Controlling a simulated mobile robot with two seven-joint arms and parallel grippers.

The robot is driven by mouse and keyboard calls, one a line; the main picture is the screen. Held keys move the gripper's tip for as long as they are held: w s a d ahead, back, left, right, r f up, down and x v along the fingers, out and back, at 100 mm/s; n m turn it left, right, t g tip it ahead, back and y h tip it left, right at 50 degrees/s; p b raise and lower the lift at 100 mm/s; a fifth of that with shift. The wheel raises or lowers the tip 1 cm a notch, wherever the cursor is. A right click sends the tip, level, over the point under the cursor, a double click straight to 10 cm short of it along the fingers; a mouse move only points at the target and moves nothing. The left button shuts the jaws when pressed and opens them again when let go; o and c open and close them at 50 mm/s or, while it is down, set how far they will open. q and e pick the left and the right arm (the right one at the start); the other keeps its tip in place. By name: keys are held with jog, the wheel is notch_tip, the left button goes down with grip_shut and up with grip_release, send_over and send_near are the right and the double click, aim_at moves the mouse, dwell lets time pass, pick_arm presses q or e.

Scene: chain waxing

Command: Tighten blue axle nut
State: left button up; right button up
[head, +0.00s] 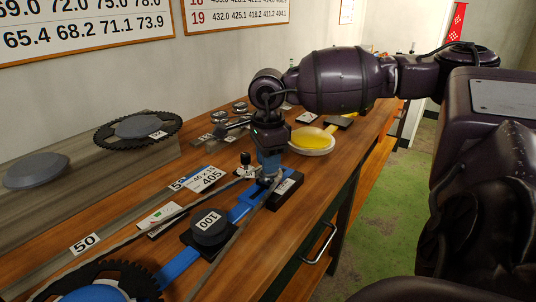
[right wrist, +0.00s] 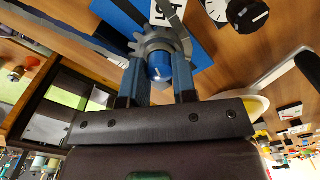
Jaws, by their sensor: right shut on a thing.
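My right gripper (head: 269,170) points straight down over the far end of a blue bar (head: 246,206) on the bench. In the right wrist view its two blue fingers (right wrist: 161,82) stand on either side of the blue axle nut (right wrist: 159,68), shut on it. The nut is round with a pale mark on its face. It sits in front of a small grey toothed sprocket (right wrist: 150,46), with blue bar and a white label behind. In the head view the gripper hides the nut. My left gripper is not in view.
A large black chainring (head: 146,279) is at the near left. A dish of yellow wax (head: 312,141) stands just beyond my gripper. A second chainring (head: 105,138) lies on the raised ledge. The green floor lies right of the bench.

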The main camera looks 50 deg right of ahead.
jog(key=m, duration=0.7)
jog(key=shift+m, duration=0.3)
jog(key=m, duration=0.3)
jog(key=shift+m, duration=2.2)
jog(key=o, duration=0.9)
jog(key=shift+o, duration=0.2)
